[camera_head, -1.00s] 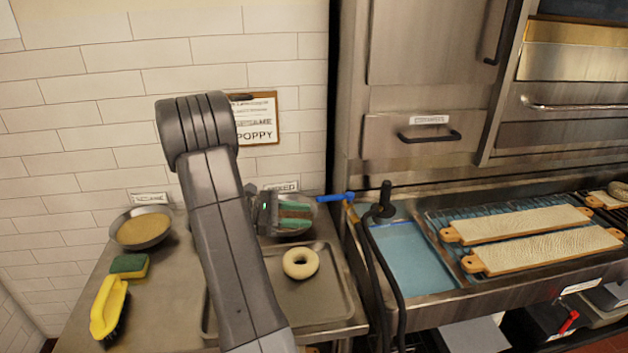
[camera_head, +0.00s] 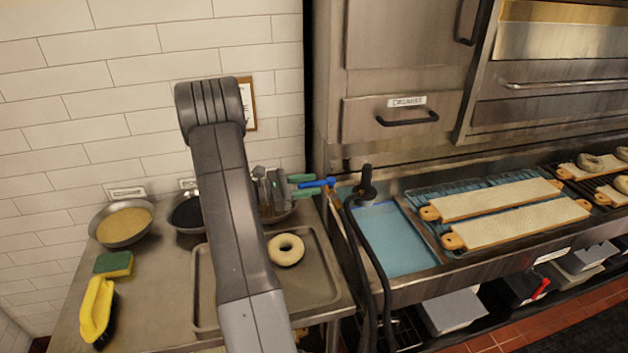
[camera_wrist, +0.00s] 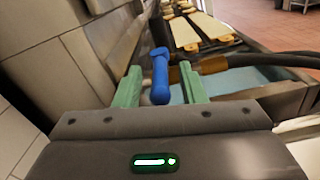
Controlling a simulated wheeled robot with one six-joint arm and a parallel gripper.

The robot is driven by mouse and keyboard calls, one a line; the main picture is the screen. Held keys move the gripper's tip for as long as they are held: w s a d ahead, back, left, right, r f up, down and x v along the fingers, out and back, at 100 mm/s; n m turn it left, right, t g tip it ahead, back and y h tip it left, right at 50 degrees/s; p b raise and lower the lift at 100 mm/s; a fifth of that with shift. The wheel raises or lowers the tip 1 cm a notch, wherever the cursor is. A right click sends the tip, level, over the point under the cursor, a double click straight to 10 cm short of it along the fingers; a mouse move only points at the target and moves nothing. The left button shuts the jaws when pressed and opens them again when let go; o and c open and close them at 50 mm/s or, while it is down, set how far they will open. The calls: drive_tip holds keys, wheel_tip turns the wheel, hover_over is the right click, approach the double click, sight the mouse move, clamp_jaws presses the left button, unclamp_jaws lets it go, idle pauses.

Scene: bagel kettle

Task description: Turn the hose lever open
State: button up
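The blue hose lever (camera_head: 318,183) sticks out to the left near the top of the black hose (camera_head: 372,262), at the left end of the sink. My gripper (camera_head: 308,187), with green fingers, is at the lever's left end. In the wrist view the gripper (camera_wrist: 160,88) is open, and the blue lever (camera_wrist: 160,72) lies between the two fingers with a gap on either side. The brass-coloured hose fitting (camera_wrist: 212,65) is just beyond the right finger. My arm hides part of the counter in the head view.
A tray (camera_head: 322,285) with a bagel (camera_head: 286,250) lies on the counter below my gripper. Bagel boards (camera_head: 495,200) lie right of the blue water (camera_head: 398,240).

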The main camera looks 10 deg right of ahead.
drive_tip(key=shift+d, duration=0.95)
clamp_jaws()
